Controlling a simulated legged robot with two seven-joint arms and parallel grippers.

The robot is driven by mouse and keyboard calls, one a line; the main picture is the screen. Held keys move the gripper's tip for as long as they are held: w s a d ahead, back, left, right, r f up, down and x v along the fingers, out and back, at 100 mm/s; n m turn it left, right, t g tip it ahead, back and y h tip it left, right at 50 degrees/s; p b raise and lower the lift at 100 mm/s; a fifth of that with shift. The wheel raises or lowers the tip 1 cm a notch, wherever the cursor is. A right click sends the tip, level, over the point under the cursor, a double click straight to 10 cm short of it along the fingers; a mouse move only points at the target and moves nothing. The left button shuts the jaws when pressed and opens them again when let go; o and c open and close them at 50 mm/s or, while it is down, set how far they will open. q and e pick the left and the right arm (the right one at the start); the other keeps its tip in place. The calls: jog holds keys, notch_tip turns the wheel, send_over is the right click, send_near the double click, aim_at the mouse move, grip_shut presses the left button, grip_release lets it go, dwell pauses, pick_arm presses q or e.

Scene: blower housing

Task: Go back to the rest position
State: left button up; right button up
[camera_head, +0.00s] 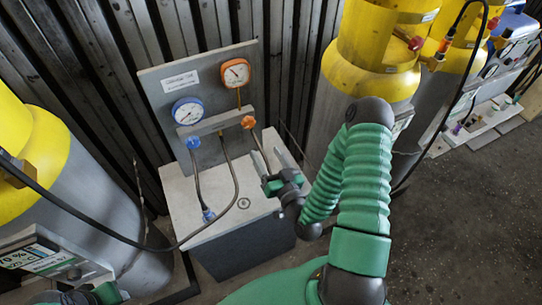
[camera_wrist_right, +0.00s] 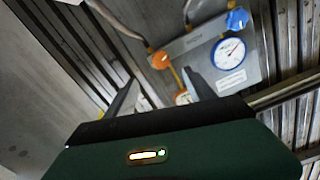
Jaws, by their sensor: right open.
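My right gripper (camera_head: 272,163) is open and empty above the right side of the grey box, in front of the gauge panel (camera_head: 157,83). In the right wrist view my right gripper (camera_wrist_right: 160,92) has its two fingers apart, with nothing between them. The panel carries a blue-rimmed gauge (camera_head: 188,111) and an orange-rimmed gauge (camera_head: 235,73). A blue valve knob (camera_head: 193,142) and an orange valve knob (camera_head: 248,122) sit below them. Part of my left gripper (camera_head: 95,295) shows at the bottom left edge; its fingers are not clear.
The grey box (camera_head: 225,222) stands under the panel with hoses over its top. Yellow-topped cylinders stand at the left (camera_head: 32,145) and right (camera_head: 372,70). A black hose (camera_head: 110,238) crosses the left side. Dark floor (camera_head: 470,220) is clear at the right.

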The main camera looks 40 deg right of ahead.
jog(key=v, duration=0.2)
jog(key=shift+s+p, duration=0.3)
jog(key=shift+s, duration=0.05)
jog(key=shift+w+f, duration=0.1)
